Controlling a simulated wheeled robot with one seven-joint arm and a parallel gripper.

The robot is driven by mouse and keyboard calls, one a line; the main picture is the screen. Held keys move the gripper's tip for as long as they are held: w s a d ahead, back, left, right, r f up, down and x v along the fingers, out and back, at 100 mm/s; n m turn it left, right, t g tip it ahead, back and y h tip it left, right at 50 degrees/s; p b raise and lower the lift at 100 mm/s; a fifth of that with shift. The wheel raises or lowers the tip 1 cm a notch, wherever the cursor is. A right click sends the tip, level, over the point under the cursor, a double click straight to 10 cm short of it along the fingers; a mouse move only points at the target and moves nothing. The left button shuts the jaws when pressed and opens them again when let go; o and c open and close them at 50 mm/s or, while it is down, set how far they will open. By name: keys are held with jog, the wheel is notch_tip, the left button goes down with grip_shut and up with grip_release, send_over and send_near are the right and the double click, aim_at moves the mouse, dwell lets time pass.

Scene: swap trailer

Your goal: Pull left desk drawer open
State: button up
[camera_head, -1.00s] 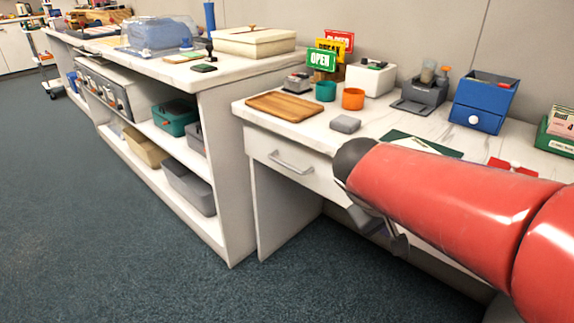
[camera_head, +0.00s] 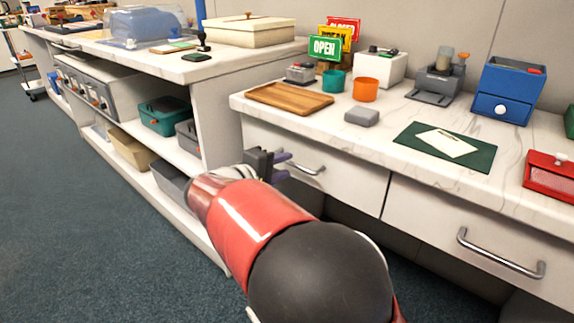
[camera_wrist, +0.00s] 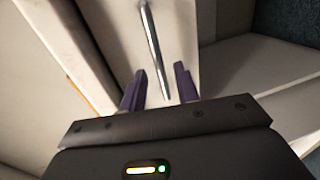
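The left desk drawer (camera_head: 345,180) has a white front and looks shut under the marble desk top. Its silver bar handle (camera_head: 305,168) is partly hidden behind my gripper (camera_head: 281,165) in the head view. In the wrist view the handle (camera_wrist: 153,45) runs lengthwise down the drawer front (camera_wrist: 182,40), its near end lying between the two purple fingertips of my gripper (camera_wrist: 160,80). The fingers are apart, with space on both sides of the handle, and I see no contact.
The right drawer (camera_head: 430,215) has its own bar handle (camera_head: 500,255). A shelf unit (camera_head: 215,125) stands close at the left.

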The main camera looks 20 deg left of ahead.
jog(key=shift+x, duration=1.05)
jog(key=shift+c, duration=0.2)
grip_shut()
